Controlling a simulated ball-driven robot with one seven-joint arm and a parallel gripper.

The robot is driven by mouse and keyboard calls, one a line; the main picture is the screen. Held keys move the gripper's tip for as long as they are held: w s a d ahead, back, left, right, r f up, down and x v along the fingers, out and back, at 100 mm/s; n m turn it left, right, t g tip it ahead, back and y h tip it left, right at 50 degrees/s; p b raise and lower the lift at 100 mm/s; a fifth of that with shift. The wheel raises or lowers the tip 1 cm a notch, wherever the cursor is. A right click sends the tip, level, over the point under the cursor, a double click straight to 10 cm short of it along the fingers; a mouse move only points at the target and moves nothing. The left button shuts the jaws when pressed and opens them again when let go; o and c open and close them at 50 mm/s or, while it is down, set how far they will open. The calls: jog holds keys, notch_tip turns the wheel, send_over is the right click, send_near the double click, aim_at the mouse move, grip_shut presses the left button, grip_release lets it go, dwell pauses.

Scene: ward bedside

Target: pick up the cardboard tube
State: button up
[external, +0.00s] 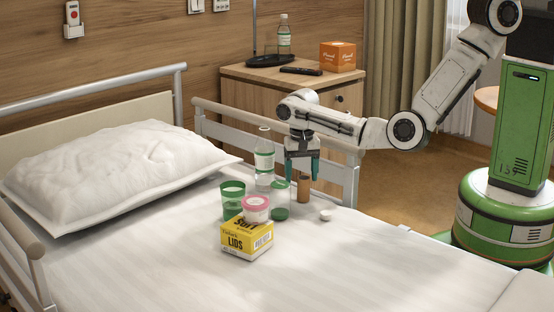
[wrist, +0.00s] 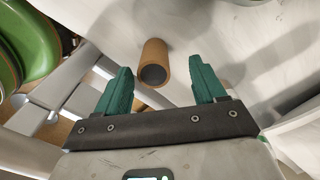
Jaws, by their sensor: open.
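The brown cardboard tube (external: 303,191) stands upright on the white bed sheet, near the bed rail. In the wrist view the tube (wrist: 155,56) shows its round end and lies between and slightly beyond my fingertips. My gripper (external: 302,177) points down just above the tube, with its teal fingers apart. In the wrist view my gripper (wrist: 160,66) is open and empty, with a gap on both sides of the tube. I cannot tell exactly how far the fingertips reach down beside it.
Left of the tube stand a clear bottle (external: 264,160), a green cup (external: 232,200) and a green-lidded container (external: 280,212). The bed rail (external: 343,176) is close behind. The front sheet is clear.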

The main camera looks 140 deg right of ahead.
aim_at(303, 188)
jog(key=shift+s+f+b, duration=0.25)
jog(key=shift+f+b, duration=0.15)
jog(key=shift+f, duration=1)
jog(key=shift+s+f+b, duration=0.2)
jog(key=shift+f+b, duration=0.2)
jog(key=shift+f, duration=0.95)
jog(key=c, duration=1.1)
jog(key=shift+r, duration=0.1)
